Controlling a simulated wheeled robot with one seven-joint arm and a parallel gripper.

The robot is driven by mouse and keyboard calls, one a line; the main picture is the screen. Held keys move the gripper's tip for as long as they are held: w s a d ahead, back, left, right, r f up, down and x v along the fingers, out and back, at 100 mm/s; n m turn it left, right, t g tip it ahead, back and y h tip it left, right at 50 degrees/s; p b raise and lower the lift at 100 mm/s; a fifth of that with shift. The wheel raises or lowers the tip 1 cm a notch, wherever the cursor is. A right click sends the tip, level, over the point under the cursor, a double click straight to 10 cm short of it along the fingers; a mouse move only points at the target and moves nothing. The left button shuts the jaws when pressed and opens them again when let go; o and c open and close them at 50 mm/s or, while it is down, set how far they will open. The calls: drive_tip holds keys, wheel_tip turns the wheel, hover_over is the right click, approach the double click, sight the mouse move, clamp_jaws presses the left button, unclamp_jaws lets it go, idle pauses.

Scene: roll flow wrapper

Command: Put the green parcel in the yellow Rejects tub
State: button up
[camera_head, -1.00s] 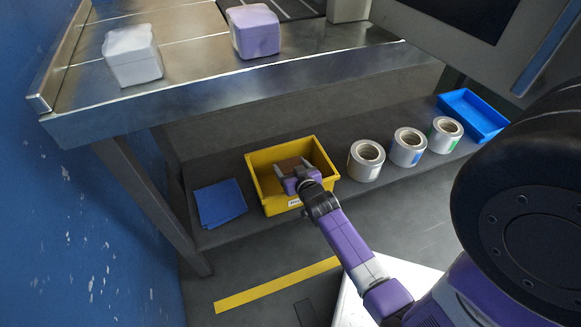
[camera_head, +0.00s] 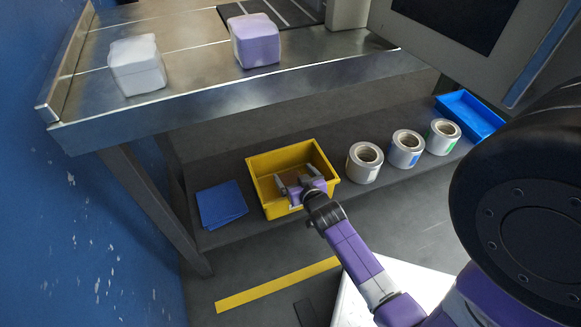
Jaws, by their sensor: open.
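The yellow tub (camera_head: 282,158) stands on the low shelf under the steel table. My gripper (camera_head: 294,176) reaches down into it over its front side, with its fingers open. I see no green parcel in this view. A white parcel (camera_head: 137,66) and a pale purple parcel (camera_head: 256,41) sit on the steel table top.
Three rolls (camera_head: 364,162) stand right of the tub, with a blue tray (camera_head: 470,115) beyond them. Blue sheets (camera_head: 221,204) lie left of the tub. The table edge (camera_head: 230,86) overhangs the shelf. A dark screen (camera_head: 450,22) is at upper right.

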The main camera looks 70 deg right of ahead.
drive_tip(key=s+a+r+n+t+y+p, duration=0.1)
drive_tip(key=s+a+r, duration=0.15)
drive_tip(key=a, duration=0.45)
drive_tip(key=s+a+r+n+t+y+p, duration=0.15)
drive_tip(key=a+r, duration=0.25)
drive_tip(key=a, duration=0.4)
drive_tip(key=s+a+r+n+t+y, duration=0.1)
drive_tip(key=s+a+r+n, duration=0.15)
drive_tip(key=a, duration=0.45)
drive_tip(key=s+a+r+n+t+y, duration=0.1)
drive_tip(key=s+a+r+n+y, duration=0.1)
drive_tip(key=a+r, duration=0.5)
drive_tip(key=s+a+r+n+t+y, duration=0.1)
drive_tip(key=s+a+r+n+y, duration=0.2)
drive_tip(key=a+r, duration=0.4)
wheel_tip(320, 180, up, 3)
drive_tip(key=shift+s+f+t+y, duration=0.1)
drive_tip(key=shift+s+t+y, duration=0.25)
drive_tip(key=shift+s+y, duration=0.65)
drive_tip(key=shift+s, duration=0.15)
wheel_tip(320, 180, up, 30)
drive_tip(key=p, duration=3)
